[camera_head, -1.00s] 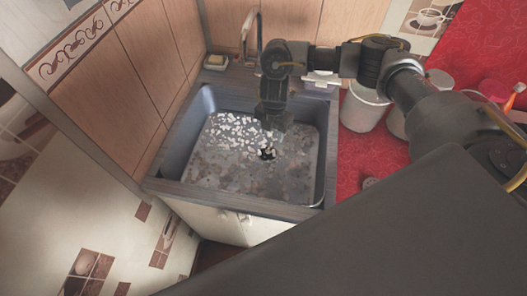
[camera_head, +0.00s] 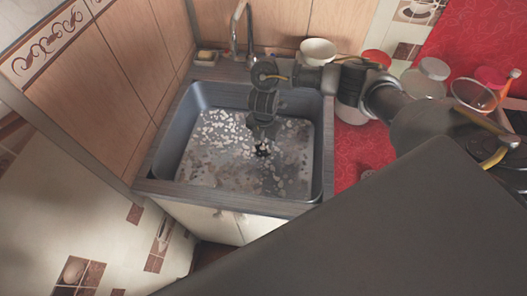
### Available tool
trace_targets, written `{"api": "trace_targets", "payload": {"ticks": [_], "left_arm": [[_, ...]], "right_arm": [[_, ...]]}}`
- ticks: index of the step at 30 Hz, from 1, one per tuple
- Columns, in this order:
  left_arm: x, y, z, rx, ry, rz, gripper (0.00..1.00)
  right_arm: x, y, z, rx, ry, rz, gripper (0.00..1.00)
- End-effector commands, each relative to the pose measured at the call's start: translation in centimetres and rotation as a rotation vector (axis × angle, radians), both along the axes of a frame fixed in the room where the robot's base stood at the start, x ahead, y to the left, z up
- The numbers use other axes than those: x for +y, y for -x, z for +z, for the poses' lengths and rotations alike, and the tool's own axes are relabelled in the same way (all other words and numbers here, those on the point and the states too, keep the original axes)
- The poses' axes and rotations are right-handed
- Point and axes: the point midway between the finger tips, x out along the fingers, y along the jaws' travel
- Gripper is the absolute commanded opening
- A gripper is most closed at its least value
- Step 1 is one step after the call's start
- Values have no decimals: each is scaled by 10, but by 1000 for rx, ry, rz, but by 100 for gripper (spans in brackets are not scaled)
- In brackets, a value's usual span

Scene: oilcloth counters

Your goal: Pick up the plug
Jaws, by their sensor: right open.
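A small dark round thing (camera_head: 262,149) shows on the speckled floor of the sink (camera_head: 325,150). It may be the plug or the drain; I cannot tell which. My right gripper (camera_head: 262,133) points down into the sink just above this thing in the picture. It is open, and I see nothing held in it. Its fingertips are small and blurred, so I cannot tell whether they touch anything. A small round grey object (camera_head: 367,174) lies on the red counter right of the sink and is partly hidden; its kind is unclear. My left gripper is out of view.
A tap (camera_head: 236,28) and a soap dish (camera_head: 207,57) stand behind the sink. Wooden panels close the left and back.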

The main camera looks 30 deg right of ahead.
Motion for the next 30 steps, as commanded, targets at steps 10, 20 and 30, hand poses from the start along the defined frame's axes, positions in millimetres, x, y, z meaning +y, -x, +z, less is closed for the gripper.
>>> {"api": "trace_targets", "payload": {"ticks": [10,20,30], "left_arm": [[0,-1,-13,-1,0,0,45],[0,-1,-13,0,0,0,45],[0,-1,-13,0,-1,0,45]], "right_arm": [[3,-2,-37,1,-1,0,45],[3,-2,-37,1,-1,1,27],[2,-2,-37,1,-1,0,0]]}}
